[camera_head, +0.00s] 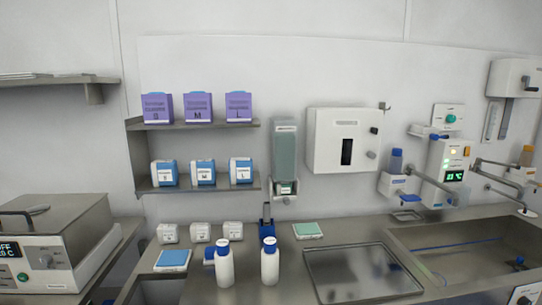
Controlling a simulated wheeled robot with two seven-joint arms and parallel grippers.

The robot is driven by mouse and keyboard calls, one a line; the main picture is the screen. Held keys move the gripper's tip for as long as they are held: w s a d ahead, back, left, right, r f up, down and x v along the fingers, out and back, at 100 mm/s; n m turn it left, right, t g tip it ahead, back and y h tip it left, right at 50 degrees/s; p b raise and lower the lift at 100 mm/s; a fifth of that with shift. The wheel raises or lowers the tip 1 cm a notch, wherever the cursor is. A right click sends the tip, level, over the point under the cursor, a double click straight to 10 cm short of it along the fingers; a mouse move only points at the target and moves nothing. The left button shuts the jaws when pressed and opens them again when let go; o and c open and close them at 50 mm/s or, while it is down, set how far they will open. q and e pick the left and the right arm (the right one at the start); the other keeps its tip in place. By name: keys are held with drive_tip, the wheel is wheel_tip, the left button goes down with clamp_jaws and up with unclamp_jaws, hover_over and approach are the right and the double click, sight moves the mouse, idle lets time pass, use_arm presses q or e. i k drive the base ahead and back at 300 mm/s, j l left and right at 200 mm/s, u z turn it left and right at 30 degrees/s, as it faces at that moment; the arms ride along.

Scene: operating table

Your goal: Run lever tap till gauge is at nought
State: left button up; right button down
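A white wall unit (437,180) at the right carries a small dark display (454,176) with green characters, too small to read surely; an orange switch and green lights sit above it. I cannot tell whether water runs. No dial gauge is clearly seen. Neither of my grippers is in view.
Two white bottles with blue caps (224,267) (270,264) stand at the front. A steel tray (350,275) lies left of the sink. A soap dispenser (284,150) and white box (342,140) hang above. A heater-like box (62,235) stands left.

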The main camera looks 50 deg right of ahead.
sight(479, 161)
drive_tip(key=z, duration=3.1)
drive_tip(key=i+l+u, duration=0.15)
drive_tip(key=l, duration=0.2)
drive_tip(key=i+l+u, duration=0.3)
drive_tip(key=l, duration=0.45)
drive_tip(key=i+l+u, duration=0.15)
drive_tip(key=l, duration=0.25)
drive_tip(key=i+l+u, duration=0.15)
drive_tip(key=l, duration=0.3)
drive_tip(key=i+l+u, duration=0.15)
drive_tip(key=l, duration=0.25)
drive_tip(key=i+l+u, duration=0.25)
drive_tip(key=l, duration=0.45)
drive_tip(key=l+u, duration=0.25)
drive_tip(key=l, duration=0.45)
drive_tip(key=i+l+u, duration=0.1)
drive_tip(key=l+u, duration=0.15)
drive_tip(key=l, duration=0.5)
drive_tip(key=i+l+u, duration=0.4)
drive_tip(key=l, duration=0.35)
drive_tip(key=i+l+u, duration=0.25)
drive_tip(key=k+l+z, duration=0.1)
drive_tip(key=l, duration=0.25)
drive_tip(key=k, duration=0.05)
